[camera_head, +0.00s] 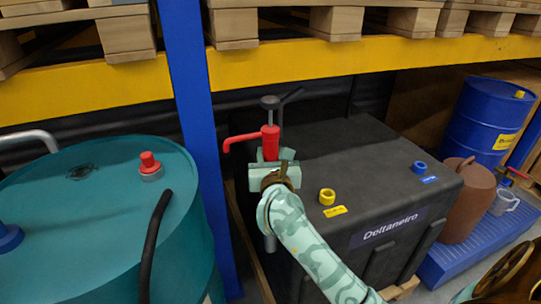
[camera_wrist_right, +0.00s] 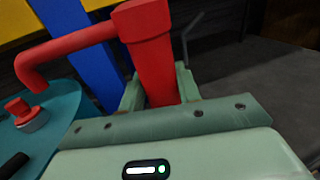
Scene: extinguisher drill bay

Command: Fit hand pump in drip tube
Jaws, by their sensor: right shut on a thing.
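The red hand pump (camera_head: 269,140) stands about upright, with a red spout pointing left and a dark handle on top. My right gripper (camera_head: 272,170) is shut on its body. The pump's grey lower pipe (camera_head: 270,243) hangs below the gripper, in front of the black tank's left side. In the right wrist view the pump's red body (camera_wrist_right: 152,55) sits between the jaws of the gripper (camera_wrist_right: 158,90). I cannot make out for certain which thing is the drip tube. My left gripper is not in view.
The black tank (camera_head: 390,190) has yellow (camera_head: 327,196) and blue (camera_head: 419,167) fittings. A blue tray (camera_head: 450,262) holds a brown vessel (camera_head: 468,205) and grey jug (camera_head: 503,203).

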